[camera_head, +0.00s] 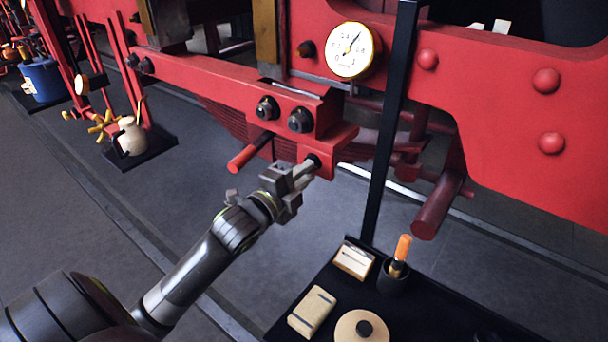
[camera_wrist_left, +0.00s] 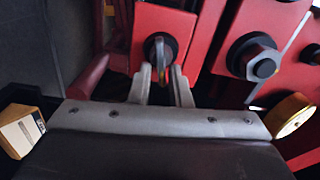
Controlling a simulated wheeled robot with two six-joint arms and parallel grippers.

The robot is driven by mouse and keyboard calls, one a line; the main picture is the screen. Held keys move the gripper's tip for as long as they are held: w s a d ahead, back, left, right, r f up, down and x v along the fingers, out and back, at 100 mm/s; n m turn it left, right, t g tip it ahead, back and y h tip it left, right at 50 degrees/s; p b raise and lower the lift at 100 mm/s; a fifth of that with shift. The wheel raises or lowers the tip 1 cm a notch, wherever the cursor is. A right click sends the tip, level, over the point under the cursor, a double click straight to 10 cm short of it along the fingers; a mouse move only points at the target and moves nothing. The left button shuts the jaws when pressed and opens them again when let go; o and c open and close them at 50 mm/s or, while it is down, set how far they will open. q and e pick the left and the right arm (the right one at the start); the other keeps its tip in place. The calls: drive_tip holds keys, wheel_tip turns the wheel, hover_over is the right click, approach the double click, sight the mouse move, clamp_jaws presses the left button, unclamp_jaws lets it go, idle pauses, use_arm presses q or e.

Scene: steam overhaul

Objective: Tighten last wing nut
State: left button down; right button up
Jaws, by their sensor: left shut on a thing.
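My left gripper (camera_head: 306,168) reaches up to the lower end of the red bracket (camera_head: 341,142) in the head view. In the left wrist view its two pale fingers (camera_wrist_left: 163,88) stand on either side of the upright grey wing of a wing nut (camera_wrist_left: 160,55). The gripper is shut on this wing nut, which sits on a dark round base against the red face. In the head view the fingers mostly hide the wing nut. My right gripper is in neither view.
Two dark hex nuts (camera_head: 300,120) sit just above on the red beam. A white gauge (camera_head: 350,51) is above right. A black post (camera_head: 388,130) rises right of the gripper from a black tray (camera_head: 440,318) holding boxes and a cup. A red rod (camera_head: 250,153) sticks out to the left.

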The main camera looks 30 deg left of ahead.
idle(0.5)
use_arm(q)
drive_tip(key=c, duration=1.8)
unclamp_jaws()
drive_tip(key=shift+o, duration=1.2)
drive_tip(key=shift+a, duration=0.15)
drive_tip(key=s+a+p, duration=0.1)
drive_tip(key=s+p, duration=0.1)
drive_tip(key=s, duration=1.5)
drive_tip(key=shift+s+a, duration=0.15)
drive_tip(key=shift+a, duration=0.05)
